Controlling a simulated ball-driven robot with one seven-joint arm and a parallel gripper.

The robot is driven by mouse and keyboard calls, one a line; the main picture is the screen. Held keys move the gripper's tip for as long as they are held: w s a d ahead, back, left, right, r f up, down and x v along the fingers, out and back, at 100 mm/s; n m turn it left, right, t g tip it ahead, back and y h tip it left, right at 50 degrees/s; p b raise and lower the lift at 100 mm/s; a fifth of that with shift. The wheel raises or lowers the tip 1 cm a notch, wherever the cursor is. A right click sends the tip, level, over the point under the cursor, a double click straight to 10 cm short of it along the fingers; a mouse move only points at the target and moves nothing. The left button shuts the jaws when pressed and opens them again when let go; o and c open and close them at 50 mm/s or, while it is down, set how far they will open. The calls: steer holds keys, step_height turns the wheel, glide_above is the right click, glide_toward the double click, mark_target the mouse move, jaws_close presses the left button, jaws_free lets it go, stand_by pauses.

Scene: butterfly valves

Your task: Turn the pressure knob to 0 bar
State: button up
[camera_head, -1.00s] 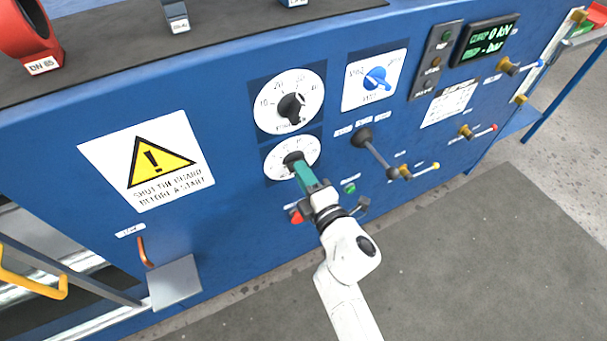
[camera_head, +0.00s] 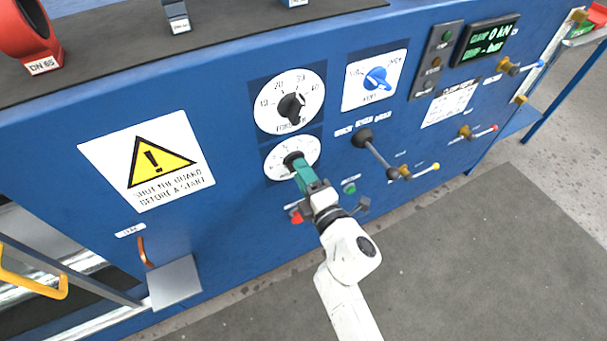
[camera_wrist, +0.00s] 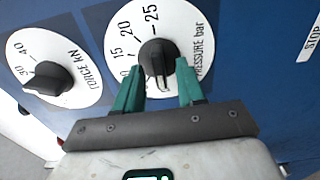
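The pressure knob is a black knob (camera_wrist: 158,62) on a round white dial (camera_wrist: 195,22) marked "PRESSURE bar"; 15, 20 and 25 are readable in the wrist view. In the head view the pressure dial (camera_head: 305,147) is the lower of two dials. My gripper (camera_wrist: 158,72) is at the knob, one green finger on each side. Narrow gaps seem to show between the fingers and the knob's raised bar, so it looks open around it. The near part of the dial is hidden by my fingers, and I cannot read the knob's setting.
The force knob (camera_head: 290,106) is just above, close to my gripper. A blue selector (camera_head: 376,78), a black-knobbed lever (camera_head: 364,138), a green button (camera_head: 349,188) and a red button (camera_head: 296,217) are nearby on the blue panel. The display (camera_head: 487,40) shows clamp 0 kN and no pump value.

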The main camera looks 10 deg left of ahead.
steer(key=p+v, duration=0.2)
steer(key=v, duration=0.8)
steer(key=shift+s+d+p, duration=0.25)
steer(key=shift+s+p, duration=0.1)
steer(key=shift+p, duration=0.05)
